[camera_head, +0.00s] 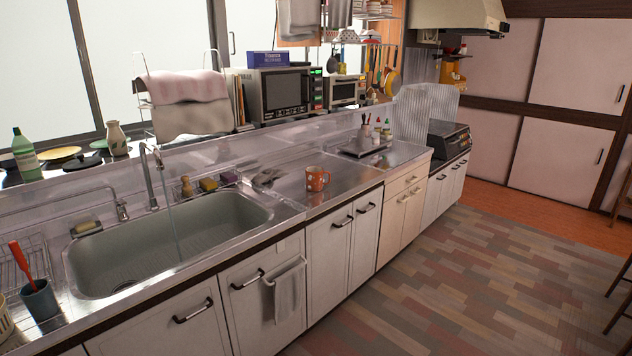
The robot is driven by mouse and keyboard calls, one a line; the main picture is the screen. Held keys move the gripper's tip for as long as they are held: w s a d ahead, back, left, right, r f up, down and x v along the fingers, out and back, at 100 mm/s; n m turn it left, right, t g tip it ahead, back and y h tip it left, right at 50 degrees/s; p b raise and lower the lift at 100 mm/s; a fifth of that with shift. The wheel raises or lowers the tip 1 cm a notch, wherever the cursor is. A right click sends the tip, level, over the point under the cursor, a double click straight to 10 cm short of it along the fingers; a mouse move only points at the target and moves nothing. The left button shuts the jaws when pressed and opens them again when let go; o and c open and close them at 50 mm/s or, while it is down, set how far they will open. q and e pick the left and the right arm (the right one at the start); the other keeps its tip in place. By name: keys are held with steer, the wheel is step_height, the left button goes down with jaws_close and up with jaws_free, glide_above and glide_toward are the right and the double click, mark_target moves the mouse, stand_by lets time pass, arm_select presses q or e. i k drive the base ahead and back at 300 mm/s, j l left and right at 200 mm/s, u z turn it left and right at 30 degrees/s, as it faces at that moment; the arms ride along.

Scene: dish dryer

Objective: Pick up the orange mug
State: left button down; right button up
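The orange mug (316,180) stands upright on the steel counter (345,178), to the right of the sink, near the counter's front edge. It has pale markings on its side, and its handle points right. Nothing touches it. Neither of my grippers is in the head view.
The sink (170,242) with its tall faucet (152,178) lies left of the mug. A grey cloth (266,177) and sponges (209,184) lie between them. Patterned floor (480,270) in front of the cabinets is clear.

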mark_target(313, 174)
steer(key=i+l, duration=0.2)
steer(key=i, duration=0.35)
steer(key=i+l, duration=0.15)
steer(key=i, duration=0.35)
steer(key=i+l, duration=0.2)
steer(key=i, duration=0.35)
